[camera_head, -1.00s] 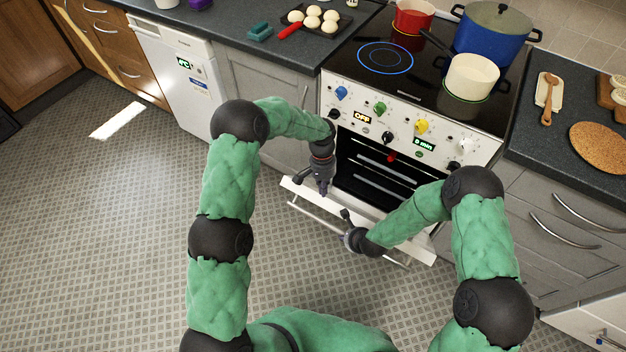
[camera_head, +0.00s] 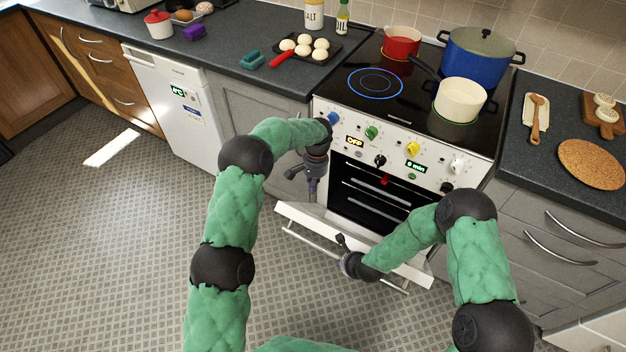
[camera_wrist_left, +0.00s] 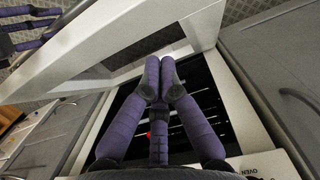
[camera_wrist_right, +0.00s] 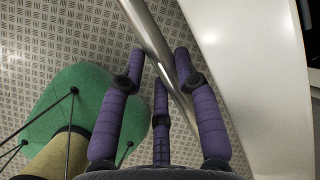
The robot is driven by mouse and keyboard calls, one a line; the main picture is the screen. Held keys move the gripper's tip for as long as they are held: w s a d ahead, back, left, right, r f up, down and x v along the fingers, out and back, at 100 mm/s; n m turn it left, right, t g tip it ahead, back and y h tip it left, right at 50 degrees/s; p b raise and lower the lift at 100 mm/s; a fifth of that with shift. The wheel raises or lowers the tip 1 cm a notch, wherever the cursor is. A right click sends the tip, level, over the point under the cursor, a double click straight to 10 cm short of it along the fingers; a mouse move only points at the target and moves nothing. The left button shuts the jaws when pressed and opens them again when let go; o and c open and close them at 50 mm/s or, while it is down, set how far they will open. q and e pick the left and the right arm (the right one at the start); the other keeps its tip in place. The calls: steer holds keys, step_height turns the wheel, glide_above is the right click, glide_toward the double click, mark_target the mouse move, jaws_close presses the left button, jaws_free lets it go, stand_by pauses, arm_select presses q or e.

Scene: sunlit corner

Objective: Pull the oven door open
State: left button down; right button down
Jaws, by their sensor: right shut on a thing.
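The oven (camera_head: 400,150) stands in the counter row with its white door (camera_head: 409,272) swung down part of the way, so the dark inside with its racks shows. My right gripper (camera_head: 343,253) is shut on the door's metal bar handle (camera_head: 310,241); in the right wrist view its fingers (camera_wrist_right: 160,65) lie around the bar (camera_wrist_right: 148,32). My left gripper (camera_head: 312,190) hangs over the door's upper left part, apart from the handle. In the left wrist view its fingertips (camera_wrist_left: 160,72) are together and empty, between the door (camera_wrist_left: 130,45) and the oven opening.
On the hob stand a cream pot (camera_head: 460,100), a blue pot (camera_head: 480,55) and a red pot (camera_head: 401,43). Counters hold a bun tray (camera_head: 325,58) on the left and a round mat (camera_head: 592,163) on the right. The floor (camera_head: 130,240) is clear.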

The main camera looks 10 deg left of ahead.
mark_target(307, 214)
arm_select(q)
steer(key=s+f, duration=0.1)
steer(key=f, duration=0.2)
steer(key=s+a+f, duration=0.1)
steer(key=f, duration=0.1)
steer(key=shift+s+f, duration=0.15)
steer(key=shift+s, duration=0.15)
steer(key=shift+s+f, duration=0.4)
steer(key=shift+s, duration=0.1)
arm_select(e)
steer(key=shift+s+d+f, duration=0.1)
steer(key=shift+s+f, duration=0.05)
steer(key=shift+s, duration=0.15)
